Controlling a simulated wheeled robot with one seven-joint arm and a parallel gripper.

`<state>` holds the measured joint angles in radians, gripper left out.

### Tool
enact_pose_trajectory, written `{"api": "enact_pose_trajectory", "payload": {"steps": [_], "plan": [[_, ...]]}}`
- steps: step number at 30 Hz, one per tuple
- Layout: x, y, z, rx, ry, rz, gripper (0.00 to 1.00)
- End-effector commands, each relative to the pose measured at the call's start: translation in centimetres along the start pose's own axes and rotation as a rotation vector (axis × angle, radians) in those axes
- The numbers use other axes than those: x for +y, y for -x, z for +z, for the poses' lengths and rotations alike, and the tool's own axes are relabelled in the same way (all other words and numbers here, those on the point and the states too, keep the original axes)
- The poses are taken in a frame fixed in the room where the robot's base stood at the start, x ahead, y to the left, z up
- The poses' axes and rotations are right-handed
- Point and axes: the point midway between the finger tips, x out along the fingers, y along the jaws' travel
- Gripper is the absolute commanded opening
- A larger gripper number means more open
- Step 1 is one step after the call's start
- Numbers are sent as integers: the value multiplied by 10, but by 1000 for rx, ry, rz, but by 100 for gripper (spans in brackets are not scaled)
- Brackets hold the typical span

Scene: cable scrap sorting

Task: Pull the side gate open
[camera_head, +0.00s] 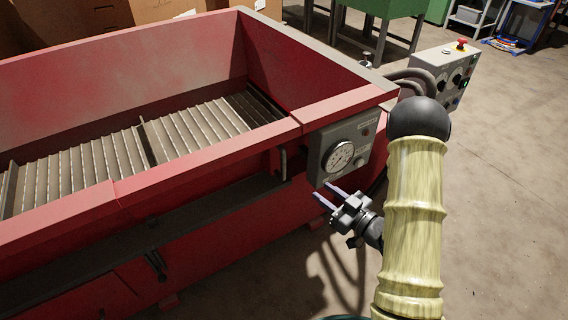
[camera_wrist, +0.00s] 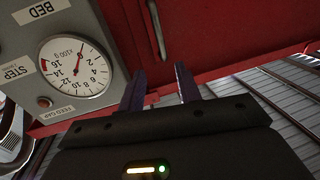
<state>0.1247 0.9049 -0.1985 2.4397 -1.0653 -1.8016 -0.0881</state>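The side gate (camera_head: 205,164) looks like the red front wall section of the machine. Its top edge lies in line with the red rim beside it, so it looks shut. A dark upright bar handle (camera_head: 283,163) stands on its right end. My gripper (camera_head: 324,193) is right of and below the handle, apart from it, with its two fingers spread and nothing between them. In the wrist view, the handle (camera_wrist: 156,28) stands ahead of my open fingers (camera_wrist: 160,78), roughly in line with the gap between them, against the red panel (camera_wrist: 210,35).
A grey gauge box (camera_head: 342,148) sits right of the handle, close to my gripper; its dial (camera_wrist: 75,68) shows in the wrist view. A dark ledge (camera_head: 150,232) runs below the gate. A control box (camera_head: 447,72) stands behind. The floor at right is clear.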

Motion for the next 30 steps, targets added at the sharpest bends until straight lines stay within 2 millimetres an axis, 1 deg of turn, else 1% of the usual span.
{"api": "enact_pose_trajectory", "payload": {"steps": [5,24,27,30], "plan": [[-1,-24,0,2,3,-5,34],[-1,-136,1,3,3,-4,34],[-1,-152,1,2,2,-3,34],[-1,-162,1,2,2,-1,34]]}}
